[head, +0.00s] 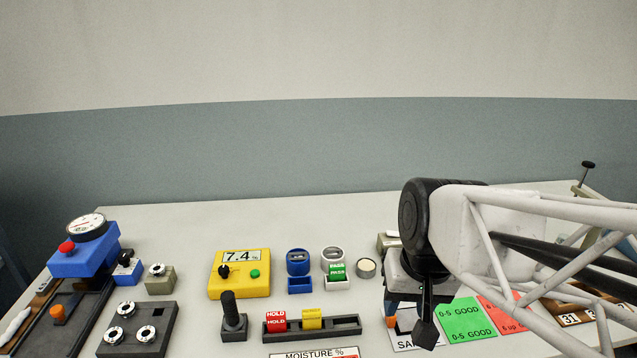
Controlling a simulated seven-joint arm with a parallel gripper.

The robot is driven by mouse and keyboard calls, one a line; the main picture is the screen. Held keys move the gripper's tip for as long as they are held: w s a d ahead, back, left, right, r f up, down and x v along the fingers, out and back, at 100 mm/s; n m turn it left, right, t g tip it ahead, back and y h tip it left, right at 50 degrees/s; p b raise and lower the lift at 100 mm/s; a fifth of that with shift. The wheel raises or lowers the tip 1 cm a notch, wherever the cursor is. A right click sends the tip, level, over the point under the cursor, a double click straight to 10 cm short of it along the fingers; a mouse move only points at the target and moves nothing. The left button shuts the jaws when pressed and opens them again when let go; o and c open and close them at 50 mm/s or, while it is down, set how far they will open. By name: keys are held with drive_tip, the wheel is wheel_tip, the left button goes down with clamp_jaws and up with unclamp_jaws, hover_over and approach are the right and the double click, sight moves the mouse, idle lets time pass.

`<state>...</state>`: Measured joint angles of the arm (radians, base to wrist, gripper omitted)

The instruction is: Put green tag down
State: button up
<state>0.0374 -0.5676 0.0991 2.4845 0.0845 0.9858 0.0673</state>
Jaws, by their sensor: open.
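The green tag (337,269), marked PASS, is in front of a white round cup (333,254), near the middle of the table. A dark rack (345,327) in front of it carries a red HOLD tag (276,320) and a yellow tag (312,318); its right end looks empty. My gripper (424,318) is open, pointing down over the right part of the table, to the right of the green tag and apart from it. One dark finger shows clearly; the other is hard to make out. I see nothing held between the fingers.
A yellow meter (240,273) reading 7.4, a blue cup (298,262) and a black upright handle (229,308) stand left of the tag. Green (468,321) and red (504,312) cards lie right of my gripper. Free table lies behind the cups.

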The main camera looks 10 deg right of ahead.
drive_tip(key=shift+s+d+r+n+t+h, duration=0.15)
drive_tip(key=shift+s+n+t+h, duration=0.15)
drive_tip(key=shift+s, duration=0.3)
drive_tip(key=shift+s+d+r+n+t+h, duration=0.1)
drive_tip(key=shift+s+r+n+t+h, duration=0.1)
drive_tip(key=shift+s+n, duration=0.3)
drive_tip(key=shift+s, duration=0.1)
idle(0.6)
